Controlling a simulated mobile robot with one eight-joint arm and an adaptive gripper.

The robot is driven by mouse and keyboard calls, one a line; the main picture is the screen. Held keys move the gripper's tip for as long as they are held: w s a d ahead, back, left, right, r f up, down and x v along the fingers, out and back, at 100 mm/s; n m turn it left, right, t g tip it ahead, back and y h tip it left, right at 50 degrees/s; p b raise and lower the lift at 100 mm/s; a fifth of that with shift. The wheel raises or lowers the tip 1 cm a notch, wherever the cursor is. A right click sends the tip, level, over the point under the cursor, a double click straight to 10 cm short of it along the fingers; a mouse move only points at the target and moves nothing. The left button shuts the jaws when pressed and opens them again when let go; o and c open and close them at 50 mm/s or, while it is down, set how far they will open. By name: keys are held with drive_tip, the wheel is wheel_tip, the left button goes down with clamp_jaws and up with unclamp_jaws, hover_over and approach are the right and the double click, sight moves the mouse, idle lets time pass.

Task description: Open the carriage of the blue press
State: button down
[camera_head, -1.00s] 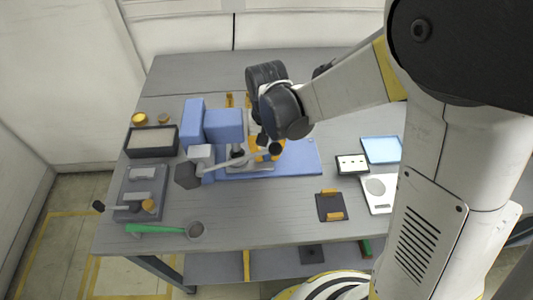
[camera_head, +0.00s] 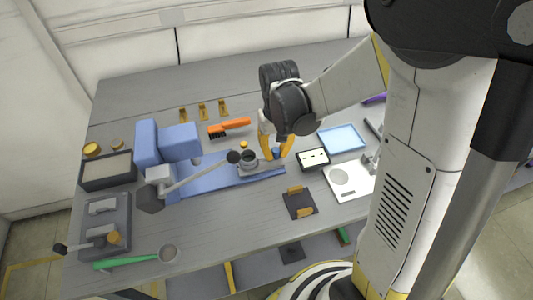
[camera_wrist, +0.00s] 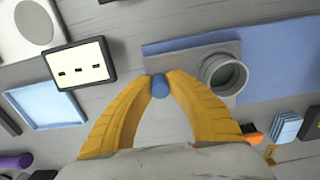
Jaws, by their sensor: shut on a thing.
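The blue press (camera_head: 181,142) stands at the left of the table, with a long flat blue base (camera_head: 210,181) running right; the base also shows in the wrist view (camera_wrist: 285,60). Its grey carriage (camera_wrist: 208,58) with a round cup (camera_head: 248,158) sits at the right end of the base, clear of the press head. A blue knob (camera_wrist: 160,87) is at the carriage's outer side. My gripper (camera_head: 276,153) has its yellow fingertips shut on this knob, as the wrist view shows (camera_wrist: 160,82). A grey lever (camera_head: 200,174) with a dark ball end slants up beside the cup.
A black-framed panel (camera_head: 313,159) and a blue tray (camera_head: 342,139) lie right of my gripper. A white scale (camera_head: 349,182) and a dark pad (camera_head: 299,203) lie nearer the front. An orange brush (camera_head: 229,127) lies behind the base. A green-handled scoop (camera_head: 125,261) is front left.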

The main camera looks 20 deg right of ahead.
drive_tip(key=c, duration=1.3)
unclamp_jaws()
drive_tip(key=shift+w, duration=0.1)
drive_tip(key=shift+o, duration=0.2)
drive_tip(key=shift+r, duration=0.1)
wheel_tip(320, 180, up, 12)
drive_tip(key=s+r+t, duration=0.3)
drive_tip(key=s+t, duration=0.4)
drive_tip(key=s, duration=0.3)
drive_tip(key=shift+s+r, duration=0.15)
drive_tip(key=shift+s, duration=0.2)
